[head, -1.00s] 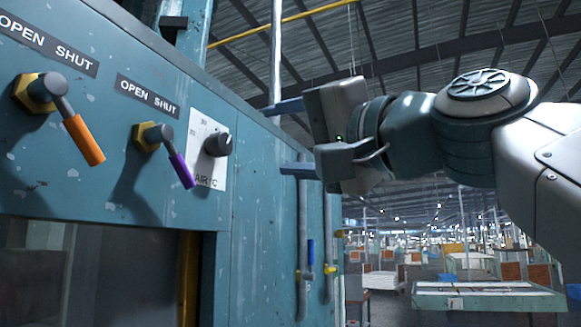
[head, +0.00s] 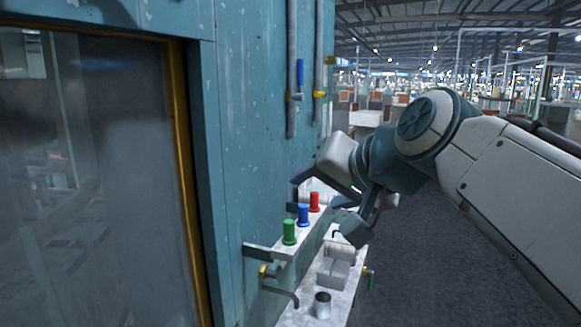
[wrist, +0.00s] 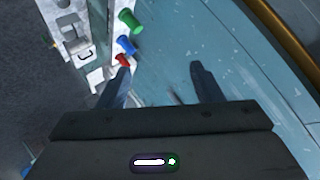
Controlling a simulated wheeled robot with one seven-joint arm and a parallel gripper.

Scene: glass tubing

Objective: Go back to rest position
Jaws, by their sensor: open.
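My gripper (head: 322,190) is open and empty in the head view, in front of the teal cabinet wall and above the far end of a narrow shelf. Its two dark fingers are spread apart. In the wrist view the fingers (wrist: 160,82) show wide apart with nothing between them. My arm reaches in from the right of the head view. The gripper partly hides the far part of the shelf.
The teal cabinet (head: 245,165) has a window (head: 95,190) at left. Grey floor (head: 430,270) at right looks clear.

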